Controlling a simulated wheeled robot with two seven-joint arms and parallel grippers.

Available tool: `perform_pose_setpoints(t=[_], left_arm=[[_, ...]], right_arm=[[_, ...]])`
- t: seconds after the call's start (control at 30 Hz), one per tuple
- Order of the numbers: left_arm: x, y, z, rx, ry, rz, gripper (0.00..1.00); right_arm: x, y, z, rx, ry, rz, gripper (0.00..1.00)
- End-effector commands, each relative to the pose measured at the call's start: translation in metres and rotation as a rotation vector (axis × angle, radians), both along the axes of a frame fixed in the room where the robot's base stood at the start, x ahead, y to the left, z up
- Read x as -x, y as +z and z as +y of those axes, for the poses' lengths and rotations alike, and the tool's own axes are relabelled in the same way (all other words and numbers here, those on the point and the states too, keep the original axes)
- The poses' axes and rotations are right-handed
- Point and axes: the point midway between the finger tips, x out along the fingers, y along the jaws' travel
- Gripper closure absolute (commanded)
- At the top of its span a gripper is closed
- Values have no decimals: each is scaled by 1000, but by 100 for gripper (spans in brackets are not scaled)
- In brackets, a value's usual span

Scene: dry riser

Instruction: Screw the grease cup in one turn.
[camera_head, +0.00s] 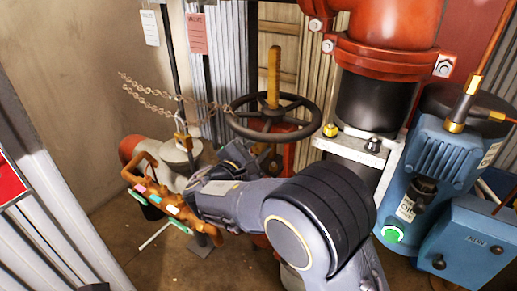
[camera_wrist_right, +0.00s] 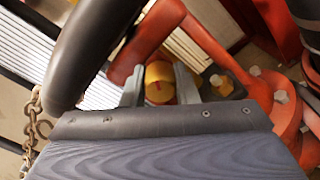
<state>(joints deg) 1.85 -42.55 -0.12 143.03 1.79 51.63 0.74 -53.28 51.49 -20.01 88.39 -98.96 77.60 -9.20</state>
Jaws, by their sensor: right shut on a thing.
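The grease cup (camera_wrist_right: 158,84), a round yellow-brass piece with a red spot on its face, sits between the two grey fingers of my right gripper (camera_wrist_right: 160,86) in the wrist view. The fingers are shut on its sides. It stands close to the red valve body (camera_wrist_right: 205,45). In the head view my right gripper reaches in under the black handwheel (camera_head: 272,118), and its fingertips and the cup are hidden there. The wheel's dark rim also crosses the upper left of the wrist view (camera_wrist_right: 95,45). My left gripper is not in view.
A chain (camera_head: 150,97) hangs left of the wheel and also shows in the wrist view (camera_wrist_right: 34,115). A smaller brass fitting (camera_wrist_right: 221,84) lies right of my fingers. A red flanged pipe (camera_head: 385,50) and blue pump (camera_head: 440,150) stand at right.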

Motion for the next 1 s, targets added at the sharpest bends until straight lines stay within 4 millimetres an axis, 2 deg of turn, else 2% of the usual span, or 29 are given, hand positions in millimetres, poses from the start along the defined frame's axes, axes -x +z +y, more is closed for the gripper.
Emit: perform_pose_setpoints(t=[0.13, 0.17, 0.33, 0.67, 1.0], left_arm=[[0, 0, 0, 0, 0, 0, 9], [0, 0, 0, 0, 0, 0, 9], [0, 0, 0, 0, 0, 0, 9], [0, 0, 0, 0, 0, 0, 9], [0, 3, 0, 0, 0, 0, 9]], right_arm=[[0, 0, 0, 0, 1, 2, 96], [0, 0, 0, 0, 1, 2, 72], [0, 0, 0, 0, 1, 1, 51], [3, 0, 3, 1, 1, 2, 51], [47, 0, 35, 2, 4, 3, 51]])
